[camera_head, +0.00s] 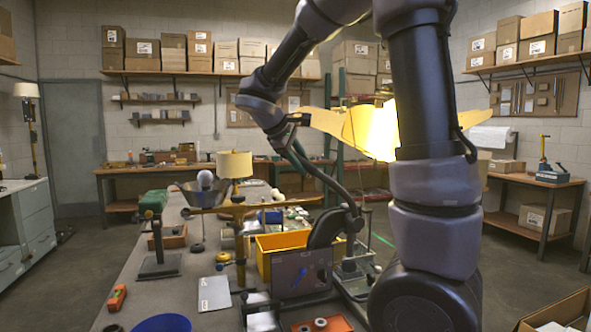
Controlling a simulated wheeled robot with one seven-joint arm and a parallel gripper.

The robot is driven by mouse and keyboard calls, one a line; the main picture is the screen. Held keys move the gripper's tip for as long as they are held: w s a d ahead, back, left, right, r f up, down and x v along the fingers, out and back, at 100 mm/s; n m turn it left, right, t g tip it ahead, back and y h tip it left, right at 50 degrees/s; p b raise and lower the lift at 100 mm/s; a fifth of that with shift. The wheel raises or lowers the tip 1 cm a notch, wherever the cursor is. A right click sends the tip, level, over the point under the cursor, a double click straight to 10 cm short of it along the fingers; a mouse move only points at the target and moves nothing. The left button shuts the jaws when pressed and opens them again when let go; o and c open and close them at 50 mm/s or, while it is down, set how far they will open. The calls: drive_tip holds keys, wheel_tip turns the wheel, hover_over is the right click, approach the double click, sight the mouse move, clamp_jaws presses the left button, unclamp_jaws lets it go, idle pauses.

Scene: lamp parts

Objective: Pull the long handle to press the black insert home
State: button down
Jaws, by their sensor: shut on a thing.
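My gripper (292,121) is at the end of my arm, above the workbench, and is small in the picture. It is shut at the upper end of a long dark handle (318,174). The handle slants down to the right toward a metal press (352,252) on the bench. My own arm and a dark tilted screen (301,272) stand close around the press. I cannot make out the black insert or how deep it sits.
A yellow bin (268,246) stands behind the screen.

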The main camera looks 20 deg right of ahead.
drive_tip(key=shift+w+d+r, duration=0.2)
drive_tip(key=shift+d+r, duration=0.15)
drive_tip(key=shift+r, duration=0.1)
drive_tip(key=c, duration=0.6)
unclamp_jaws()
drive_tip(key=shift+c, duration=0.2)
drive_tip(key=shift+o, duration=0.5)
drive_tip(key=shift+s+d, duration=0.1)
drive_tip(key=shift+d, duration=0.05)
drive_tip(key=shift+f, duration=0.1)
drive_tip(key=shift+a, duration=0.2)
drive_tip(key=shift+s+a, duration=0.1)
drive_tip(key=shift+a, duration=0.05)
drive_tip(key=v, duration=1)
drive_tip(key=shift+r, duration=0.3)
drive_tip(key=shift+s, duration=0.1)
